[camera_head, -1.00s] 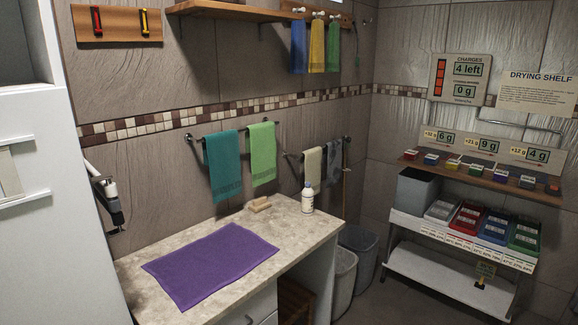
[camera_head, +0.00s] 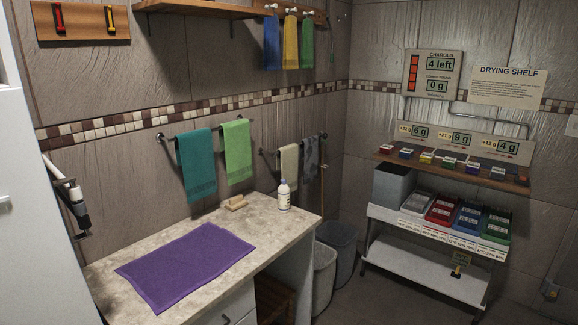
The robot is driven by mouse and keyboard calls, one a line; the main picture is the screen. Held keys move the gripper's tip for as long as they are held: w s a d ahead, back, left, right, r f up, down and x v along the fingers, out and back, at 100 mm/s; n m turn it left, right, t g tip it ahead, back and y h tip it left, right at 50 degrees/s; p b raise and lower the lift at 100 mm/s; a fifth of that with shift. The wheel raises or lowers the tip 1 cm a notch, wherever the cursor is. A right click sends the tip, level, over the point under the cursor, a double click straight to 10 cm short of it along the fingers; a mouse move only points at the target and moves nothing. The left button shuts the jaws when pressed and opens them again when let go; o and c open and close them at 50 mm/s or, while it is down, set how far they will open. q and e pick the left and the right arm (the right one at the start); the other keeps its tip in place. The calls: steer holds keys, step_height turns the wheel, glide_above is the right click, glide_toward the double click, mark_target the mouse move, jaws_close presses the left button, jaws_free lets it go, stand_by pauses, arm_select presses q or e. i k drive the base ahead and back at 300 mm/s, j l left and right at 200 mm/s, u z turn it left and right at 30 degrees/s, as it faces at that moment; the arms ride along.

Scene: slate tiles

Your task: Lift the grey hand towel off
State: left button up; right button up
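The grey hand towel (camera_head: 310,160) hangs over a short wall rail (camera_head: 269,153) in the middle of the view. It hangs at the right part of the rail, close beside a cream towel (camera_head: 289,167). Both hang down flat against the tiled wall, past the right end of the counter.
A counter (camera_head: 262,213) with a purple mat (camera_head: 186,264), soap (camera_head: 235,202) and a white bottle (camera_head: 284,196) stands before the wall. Teal (camera_head: 196,165) and green (camera_head: 237,152) towels hang left. Bins (camera_head: 337,246) stand below the grey towel. A stocked shelf (camera_head: 430,265) is right.

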mark_target(309, 151)
steer(key=i+l+u, duration=0.1)
steer(key=i+l, duration=0.45)
steer(key=i+l+u, duration=0.1)
steer(key=i+l, duration=0.45)
steer(key=i+l+u, duration=0.1)
steer(key=i+l, duration=0.4)
steer(key=l, duration=0.2)
